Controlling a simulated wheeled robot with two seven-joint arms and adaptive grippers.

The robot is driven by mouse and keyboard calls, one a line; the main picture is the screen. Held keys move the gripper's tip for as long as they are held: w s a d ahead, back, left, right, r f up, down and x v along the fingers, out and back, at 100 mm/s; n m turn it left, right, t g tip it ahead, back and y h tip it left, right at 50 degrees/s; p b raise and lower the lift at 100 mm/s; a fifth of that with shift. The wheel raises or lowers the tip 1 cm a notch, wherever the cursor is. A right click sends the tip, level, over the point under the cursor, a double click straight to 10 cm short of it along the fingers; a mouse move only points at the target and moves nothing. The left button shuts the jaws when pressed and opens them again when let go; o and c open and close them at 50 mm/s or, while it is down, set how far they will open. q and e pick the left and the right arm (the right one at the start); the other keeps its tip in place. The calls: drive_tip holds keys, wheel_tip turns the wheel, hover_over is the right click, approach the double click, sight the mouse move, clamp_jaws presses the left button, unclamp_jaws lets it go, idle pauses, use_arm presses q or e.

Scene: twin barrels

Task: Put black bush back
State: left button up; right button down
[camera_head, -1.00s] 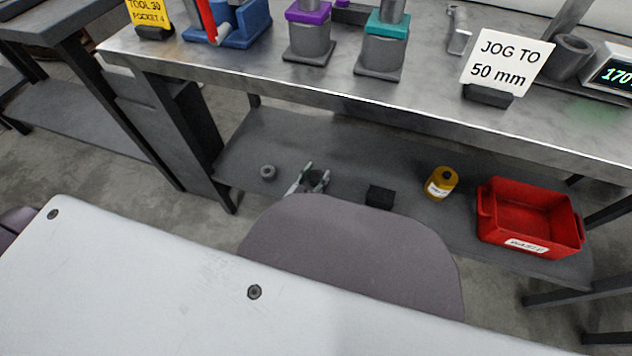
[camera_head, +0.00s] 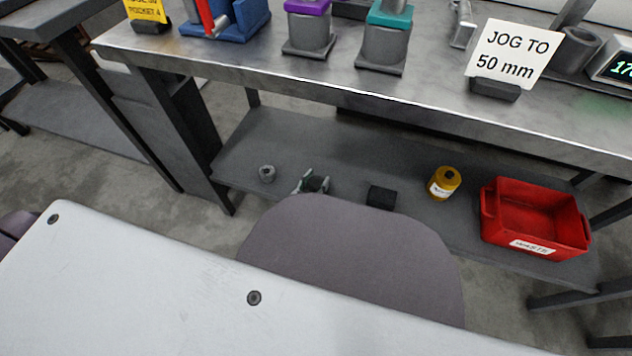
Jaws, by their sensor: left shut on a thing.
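My left gripper (camera_head: 312,184) is low at the lower shelf, just past the rounded grey part in front, which hides most of it. Its fingers are shut on a small dark round piece, which looks like the black bush (camera_head: 316,184). I cannot tell whether the piece touches the shelf. A small grey ring-like bush (camera_head: 267,174) stands on the shelf to the left of the gripper. A black block (camera_head: 380,196) sits on the shelf to the right. My right gripper is not in view.
The lower shelf (camera_head: 330,150) also holds a yellow bottle (camera_head: 444,183) and a red waste bin (camera_head: 536,218). The metal bench top (camera_head: 400,88) overhangs it, with purple-collared (camera_head: 308,28) and teal-collared (camera_head: 385,40) grey holders and a "JOG TO 50 mm" sign (camera_head: 511,58).

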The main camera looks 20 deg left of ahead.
use_arm(q)
drive_tip(key=o, duration=1.4)
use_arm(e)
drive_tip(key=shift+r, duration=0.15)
use_arm(q)
drive_tip(key=shift+s+r, duration=0.1)
drive_tip(key=shift+s, duration=0.05)
drive_tip(key=shift+s+a+p, duration=0.1)
drive_tip(key=shift+s+p, duration=0.25)
drive_tip(key=shift+s, duration=0.2)
drive_tip(key=shift+p+v, duration=1.9)
drive_tip(key=shift+v, duration=3.45)
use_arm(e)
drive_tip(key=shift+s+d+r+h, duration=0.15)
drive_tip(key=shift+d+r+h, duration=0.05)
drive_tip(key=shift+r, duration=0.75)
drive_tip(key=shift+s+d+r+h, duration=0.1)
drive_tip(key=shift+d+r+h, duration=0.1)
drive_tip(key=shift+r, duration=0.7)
use_arm(q)
drive_tip(key=shift+w, duration=0.2)
